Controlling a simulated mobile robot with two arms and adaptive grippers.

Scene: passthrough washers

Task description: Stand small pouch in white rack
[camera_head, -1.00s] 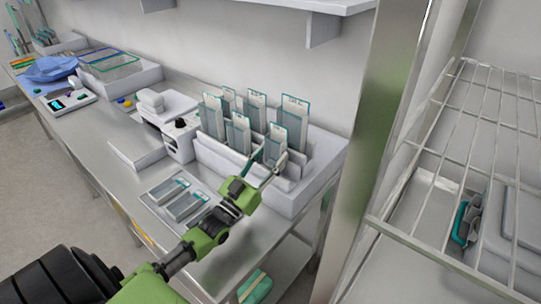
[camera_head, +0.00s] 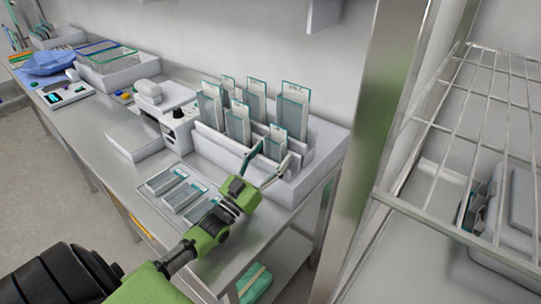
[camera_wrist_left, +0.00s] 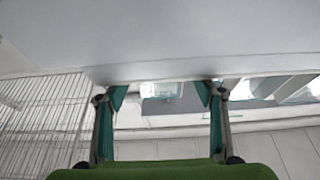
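The white rack (camera_head: 218,146) stands on the steel counter and holds several clear pouches with teal edges upright. A small pouch (camera_head: 276,141) stands at the rack's front right, just behind my left fingertips. My left gripper (camera_head: 274,156) is in front of the rack, its two fingers spread apart. The left wrist view shows its fingers (camera_wrist_left: 161,92) wide apart, with nothing clearly held between them. Three pouches, one of them at the left (camera_head: 166,180), lie flat on a tray in front of the rack. My right gripper is not in view.
A white device (camera_head: 179,122) with a knob stands left of the rack. A steel post (camera_head: 375,130) and a wire shelf (camera_head: 450,125) are close on the right. A teal packet (camera_head: 255,284) lies on the lower shelf.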

